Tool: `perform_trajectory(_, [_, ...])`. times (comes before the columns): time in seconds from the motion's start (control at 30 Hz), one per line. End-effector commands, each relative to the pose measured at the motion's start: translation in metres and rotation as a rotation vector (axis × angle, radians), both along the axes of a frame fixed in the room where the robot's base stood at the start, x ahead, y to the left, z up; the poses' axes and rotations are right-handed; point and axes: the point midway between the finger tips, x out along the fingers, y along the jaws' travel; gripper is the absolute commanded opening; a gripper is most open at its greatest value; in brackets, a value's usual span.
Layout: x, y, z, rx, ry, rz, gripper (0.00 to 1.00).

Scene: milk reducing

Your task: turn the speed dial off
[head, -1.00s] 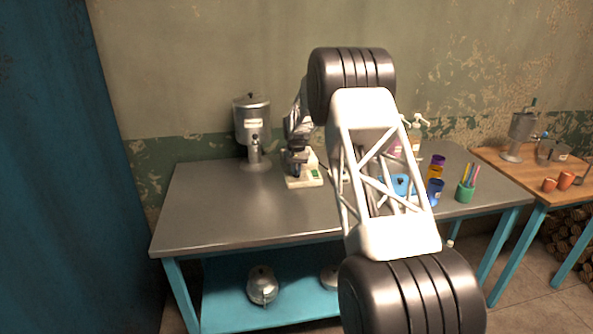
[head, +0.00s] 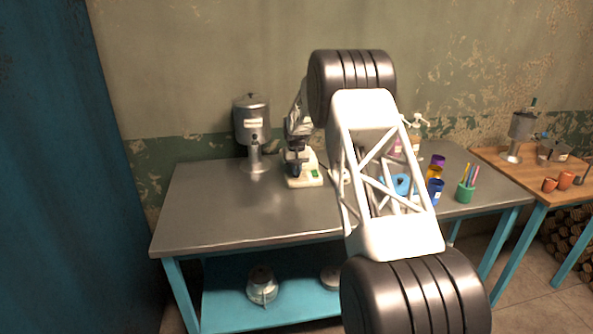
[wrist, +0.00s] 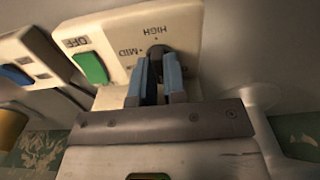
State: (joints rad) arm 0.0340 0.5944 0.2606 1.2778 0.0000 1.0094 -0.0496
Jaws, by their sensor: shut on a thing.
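The speed dial (wrist: 157,51) is a dark knob on a cream control panel (wrist: 185,22) in the wrist view. The panel carries the printed words OFF, MID and HIGH and a green switch (wrist: 92,67). My gripper (wrist: 158,63) is shut on the dial, with one blue-grey finger on each side. The fingers hide much of the knob, and I cannot tell where it points. In the head view, the cream machine base (head: 304,181) with its green switch stands on the metal table, and my gripper (head: 295,170) is at it. The dial is hidden there.
A second cream panel with a blue switch (wrist: 15,75) is close by at the left of the wrist view. A metal separator (head: 252,128) stands left of the machine on the table (head: 215,215). Blue cup (head: 435,191) and green pen holder (head: 465,193) stand at right.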

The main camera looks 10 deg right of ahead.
Motion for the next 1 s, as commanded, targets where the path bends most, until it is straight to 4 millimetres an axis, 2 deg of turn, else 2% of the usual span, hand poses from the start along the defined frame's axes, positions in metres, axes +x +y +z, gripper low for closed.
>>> perform_trajectory(0.03, [0.001,0.000,0.001,0.000,-0.003,0.000,0.16])
perform_trajectory(0.17, [0.001,0.000,0.001,0.000,-0.002,0.000,0.36])
perform_trajectory(0.2, [0.001,0.000,0.000,0.000,-0.002,0.000,0.37])
perform_trajectory(0.63, [0.000,0.000,0.007,0.000,-0.002,0.000,0.37])
perform_trajectory(1.0, [0.001,0.000,0.049,0.000,-0.003,0.000,0.37])
